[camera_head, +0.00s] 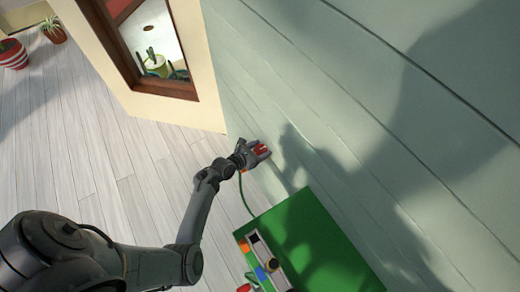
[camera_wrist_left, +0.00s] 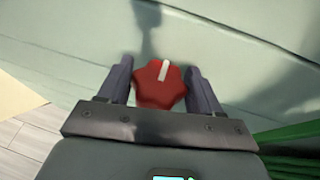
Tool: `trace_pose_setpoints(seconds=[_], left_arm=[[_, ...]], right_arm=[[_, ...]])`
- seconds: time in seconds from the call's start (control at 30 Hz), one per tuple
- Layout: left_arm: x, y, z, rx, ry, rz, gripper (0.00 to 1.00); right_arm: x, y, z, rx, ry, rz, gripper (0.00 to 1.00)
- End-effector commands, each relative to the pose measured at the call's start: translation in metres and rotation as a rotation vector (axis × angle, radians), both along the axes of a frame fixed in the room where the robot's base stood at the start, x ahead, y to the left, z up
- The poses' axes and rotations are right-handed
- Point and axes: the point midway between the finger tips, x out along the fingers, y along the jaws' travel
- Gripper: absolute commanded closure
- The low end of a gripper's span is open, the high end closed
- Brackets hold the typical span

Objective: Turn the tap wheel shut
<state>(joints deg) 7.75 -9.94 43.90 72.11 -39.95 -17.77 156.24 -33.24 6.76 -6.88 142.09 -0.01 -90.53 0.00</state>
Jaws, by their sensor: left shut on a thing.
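The tap wheel (camera_wrist_left: 158,88) is a red, lobed knob with a white mark on it, at the pale green panelled wall. In the left wrist view it sits between the two fingers of my left gripper (camera_wrist_left: 160,90), which is shut on it. The white mark points nearly straight up in that view, tilted slightly right. In the head view my left gripper (camera_head: 262,150) is at the wall with the red wheel (camera_head: 261,149) between its fingers, partly hidden by them. My right gripper is not in view.
A green box (camera_head: 310,240) with a panel of coloured parts stands below the wheel against the wall. A green hose or cable hangs between them. A framed window or mirror (camera_head: 155,45) and potted plants (camera_head: 53,30) are at upper left. The plank floor (camera_head: 90,140) is mostly clear.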

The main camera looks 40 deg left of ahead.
Motion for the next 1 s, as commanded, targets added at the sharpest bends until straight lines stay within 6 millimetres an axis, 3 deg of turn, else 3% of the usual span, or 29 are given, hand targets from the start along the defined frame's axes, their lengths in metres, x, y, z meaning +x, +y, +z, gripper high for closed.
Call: trace_pose_setpoints(seconds=[0.47, 1.0], left_arm=[[0.0, 0.003, 0.001, 0.0, 0.004, -0.269, 0.66], [0.001, 0.003, -0.003, 0.001, 0.002, -0.607, 0.66]], right_arm=[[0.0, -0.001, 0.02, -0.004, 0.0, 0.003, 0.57], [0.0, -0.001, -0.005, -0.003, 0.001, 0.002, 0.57]])
